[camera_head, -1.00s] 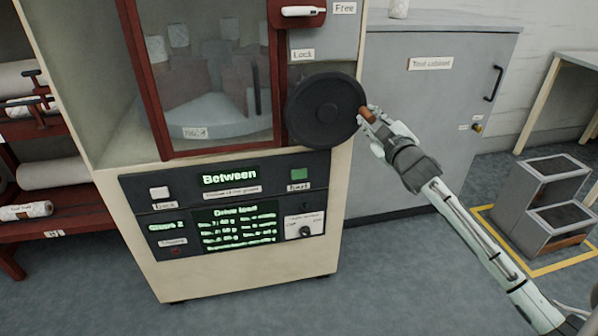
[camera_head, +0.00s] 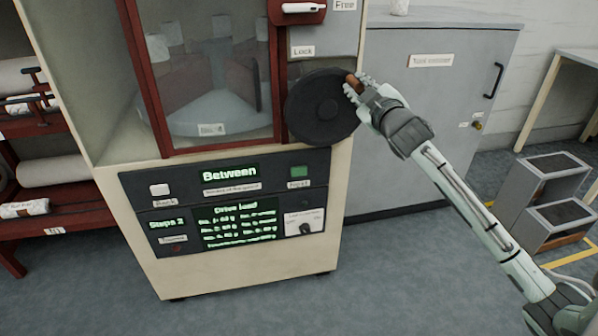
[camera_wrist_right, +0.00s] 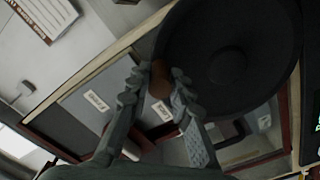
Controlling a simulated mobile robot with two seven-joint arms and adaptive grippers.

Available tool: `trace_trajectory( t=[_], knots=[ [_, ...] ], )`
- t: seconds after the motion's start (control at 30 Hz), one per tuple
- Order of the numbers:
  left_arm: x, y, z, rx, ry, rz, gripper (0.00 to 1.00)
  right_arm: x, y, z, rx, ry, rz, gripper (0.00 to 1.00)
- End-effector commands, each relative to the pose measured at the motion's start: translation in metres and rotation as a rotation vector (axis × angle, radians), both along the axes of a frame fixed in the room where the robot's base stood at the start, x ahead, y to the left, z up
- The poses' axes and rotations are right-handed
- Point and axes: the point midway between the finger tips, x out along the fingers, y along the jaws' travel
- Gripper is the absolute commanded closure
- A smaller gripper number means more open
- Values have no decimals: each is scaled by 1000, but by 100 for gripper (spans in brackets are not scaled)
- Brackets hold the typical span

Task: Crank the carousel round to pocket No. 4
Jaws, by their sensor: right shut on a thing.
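The black crank wheel (camera_head: 322,108) is on the right front of the machine, with a brown knob (camera_head: 354,84) at its upper right rim. My right gripper (camera_head: 359,90) is shut on the knob; the right wrist view shows the fingers (camera_wrist_right: 160,92) on both sides of the brown knob (camera_wrist_right: 160,76), beside the dark wheel (camera_wrist_right: 228,55). The carousel (camera_head: 215,112) shows behind the red-framed window, with a small number tag (camera_head: 211,129) at its front, its digit too blurred to read surely. The display (camera_head: 229,174) reads "Between". My left gripper is not in view.
A red handle plate (camera_head: 298,12) with "Free" and "Lock" labels sits above the wheel. A grey tool cabinet (camera_head: 430,120) stands close on the right. Grey steps (camera_head: 545,190) stand on the floor further right. A red rack (camera_head: 75,215) with rolls is at left.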

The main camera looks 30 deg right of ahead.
Motion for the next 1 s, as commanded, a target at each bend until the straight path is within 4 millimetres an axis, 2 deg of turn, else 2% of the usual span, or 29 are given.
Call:
trace_trajectory(
  t=[0.17, 0.5, 0.8, 0.83, 1.0],
  knots=[
    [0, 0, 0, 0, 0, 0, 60, 2, 9, 0, 6, 6, 4, 95],
    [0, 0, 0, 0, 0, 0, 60, 10, 44, 10, 7, 10, 3, 95],
    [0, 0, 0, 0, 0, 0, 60, 11, 46, 11, 4, 12, 0, 95],
    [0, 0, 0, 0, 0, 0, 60, 11, 46, 11, 4, 12, 0, 76],
    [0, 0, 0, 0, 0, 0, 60, 11, 46, 12, 3, 9, -1, 55]
  ],
)
